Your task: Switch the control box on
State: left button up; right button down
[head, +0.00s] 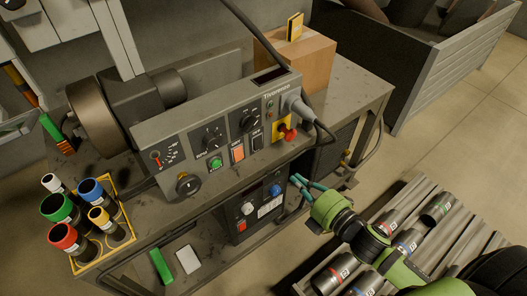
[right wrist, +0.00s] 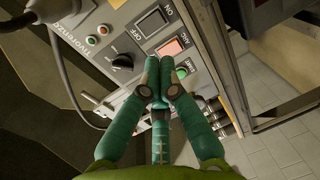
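A black ON/OFF rocker switch (head: 257,138) sits right of an orange rocker (head: 237,152) and a green button (head: 215,162). The right wrist view also shows the black rocker (right wrist: 152,22), the orange rocker (right wrist: 170,47) and the green button (right wrist: 182,72). My right gripper (head: 296,180) is in front of the bench, below and right of the panel. Its teal fingers (right wrist: 162,80) are together and empty, overlapping the panel in view; contact cannot be told. My left gripper is not in view.
A red knob (head: 289,134) and a thick cable plug are at the panel's right end. A cardboard box (head: 305,62) stands behind. A second panel (head: 240,215) is below the bench top. Colored cylinders in a yellow tray (head: 125,246) are left; a slatted rack (head: 455,240) is right.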

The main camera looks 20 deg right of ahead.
aim_at(259, 146)
jog(key=shift+a+r, duration=0.2)
jog(key=shift+r, duration=0.25)
jog(key=p+x, duration=0.2)
jog(key=x, duration=1.2)
jog(key=shift+a, duration=0.1)
